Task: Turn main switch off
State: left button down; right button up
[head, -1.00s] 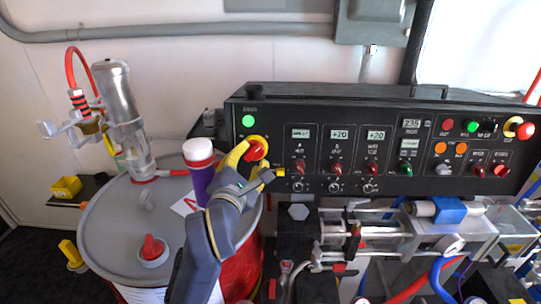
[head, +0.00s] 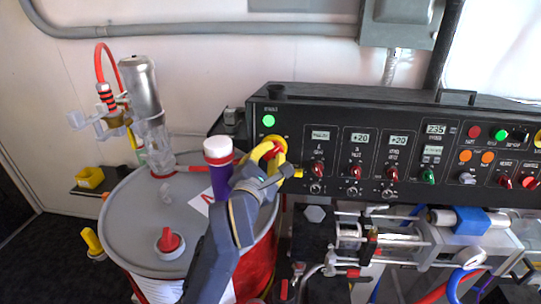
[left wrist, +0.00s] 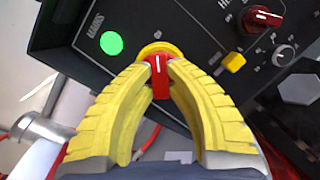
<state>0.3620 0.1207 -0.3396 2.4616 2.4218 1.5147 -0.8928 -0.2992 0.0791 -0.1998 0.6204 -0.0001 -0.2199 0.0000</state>
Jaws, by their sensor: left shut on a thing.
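The main switch (head: 278,146) is a red handle on a round yellow plate at the left end of the black control panel. My left gripper (head: 272,155) reaches it from the front, with its yellow fingers on either side of the handle. In the left wrist view the fingertips of my left gripper (left wrist: 160,64) close on the red switch handle (left wrist: 160,80), whose white mark shows. The fingers hide part of the plate. A green lamp (head: 268,121) above the switch is lit; it also shows in the left wrist view (left wrist: 111,43). My right gripper is out of view.
The black panel (head: 300,185) carries several red knobs and displays to the right. A small yellow part (left wrist: 234,62) sits close beside the switch. A grey-topped drum (head: 135,225) with a purple, white-capped cylinder (head: 221,180) stands left of my left arm.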

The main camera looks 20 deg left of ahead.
pick_arm(q)
jog(key=shift+n, duration=0.4)
jog(key=n+y, duration=0.1)
jog(key=n, duration=0.3)
jog(key=shift+d+n+t, duration=0.1)
jog(key=shift+n+t, duration=0.2)
jog(key=n+y, duration=0.2)
jog(key=n, duration=0.2)
jog(key=shift+d, duration=0.1)
jog(key=n, duration=0.3)
jog(key=n+y, duration=0.1)
jog(key=n, duration=0.2)
jog(key=shift+y, duration=0.3)
jog(key=shift+d+r+n+g+y, duration=0.1)
jog(key=shift+n+g+y, duration=0.2)
jog(key=shift+n, duration=0.8)
jog(key=shift+n+g+y, duration=0.2)
jog(key=shift+n+g, duration=0.1)
jog(key=shift+n, duration=0.8)
jog(key=c, duration=1.3)
grip_release()
jog(key=shift+c, duration=0.2)
